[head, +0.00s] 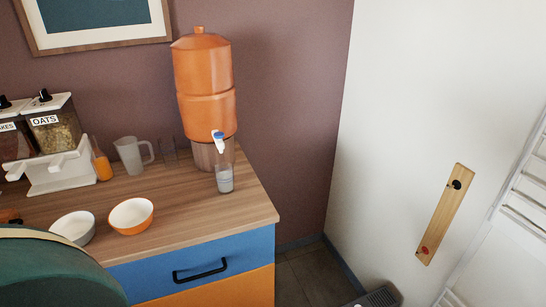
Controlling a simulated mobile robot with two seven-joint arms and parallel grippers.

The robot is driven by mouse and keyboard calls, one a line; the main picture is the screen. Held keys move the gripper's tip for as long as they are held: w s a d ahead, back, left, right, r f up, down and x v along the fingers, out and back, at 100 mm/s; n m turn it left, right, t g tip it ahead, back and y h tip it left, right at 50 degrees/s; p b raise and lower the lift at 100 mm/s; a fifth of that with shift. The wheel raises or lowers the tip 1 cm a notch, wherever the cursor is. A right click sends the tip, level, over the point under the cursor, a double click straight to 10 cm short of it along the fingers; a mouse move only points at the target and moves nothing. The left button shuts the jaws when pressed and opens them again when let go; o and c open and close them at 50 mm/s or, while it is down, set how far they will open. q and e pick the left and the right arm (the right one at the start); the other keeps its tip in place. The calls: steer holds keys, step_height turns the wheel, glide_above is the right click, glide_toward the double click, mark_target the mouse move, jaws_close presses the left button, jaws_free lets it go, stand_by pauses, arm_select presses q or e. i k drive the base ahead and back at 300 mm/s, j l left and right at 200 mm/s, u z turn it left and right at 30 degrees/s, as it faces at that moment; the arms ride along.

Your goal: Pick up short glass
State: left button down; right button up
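A small clear glass (224,179) stands upright on the wooden counter, at the front foot of the orange water dispenser (204,85) and below its blue and white tap (218,141). Its lower part looks whitish; I cannot tell whether it holds water. A second, fainter clear glass (169,151) stands further back, between a clear jug and the dispenser. I cannot tell from here which of the two is shorter. Neither of my grippers shows in the head view, and nothing is seen touching the glasses.
The wooden counter (175,197) also bears a clear jug (130,155), an orange-filled carafe (101,162), cereal dispensers (55,130), a white bowl (74,227) and an orange bowl (131,216). A rounded dark green object (50,272) covers the lower left. The counter's right end is clear.

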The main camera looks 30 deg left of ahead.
mark_target(224, 172)
steer(key=k+j+u, duration=0.15)
steer(key=u, duration=1.05)
